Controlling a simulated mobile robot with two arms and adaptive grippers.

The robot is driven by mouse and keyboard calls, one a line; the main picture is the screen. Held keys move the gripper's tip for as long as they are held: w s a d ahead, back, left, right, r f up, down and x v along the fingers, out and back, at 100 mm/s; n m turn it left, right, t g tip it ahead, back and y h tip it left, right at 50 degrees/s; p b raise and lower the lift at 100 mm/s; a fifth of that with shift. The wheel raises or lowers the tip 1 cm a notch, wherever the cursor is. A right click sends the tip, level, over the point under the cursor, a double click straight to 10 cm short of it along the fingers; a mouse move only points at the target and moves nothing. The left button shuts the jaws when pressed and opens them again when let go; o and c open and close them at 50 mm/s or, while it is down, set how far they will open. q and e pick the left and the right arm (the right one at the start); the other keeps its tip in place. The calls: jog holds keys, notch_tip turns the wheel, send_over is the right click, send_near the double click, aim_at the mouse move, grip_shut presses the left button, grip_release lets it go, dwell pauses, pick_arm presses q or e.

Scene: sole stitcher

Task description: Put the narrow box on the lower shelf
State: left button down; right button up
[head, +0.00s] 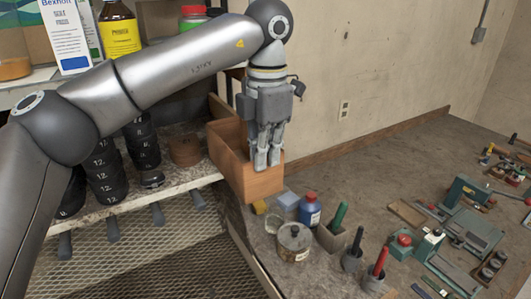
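A long, open-topped wooden box (248,183) is at the right end of the lower shelf (165,193), with its near end past the shelf's front edge. My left gripper (268,164) points straight down over the box's near end. Its two fingers are close together and overlap the box's end in the picture. I cannot tell whether they pinch a wall of it. A tall white and blue carton (65,35), also narrow, stands upright on the upper shelf (38,78) at the left. My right gripper is not in view.
Stacked black cups (104,172) and brown discs (185,150) stand on the lower shelf. A yellow bottle (119,35) stands above. My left arm hides part of the shelves.

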pick_arm(q)
jog(key=shift+w, duration=0.15)
jog(key=w+a+p, duration=0.4)
jog(key=w+a, duration=0.1)
jog(key=w, duration=0.2)
jog(key=shift+w+a, duration=0.3)
dwell(1.3)
jog(key=shift+a+f, duration=0.1)
jog(key=shift+f, duration=0.45)
dwell(0.7)
jog(key=c, duration=1.6)
grip_release()
jog(key=shift+c, duration=0.4)
jog(key=shift+r, duration=0.1)
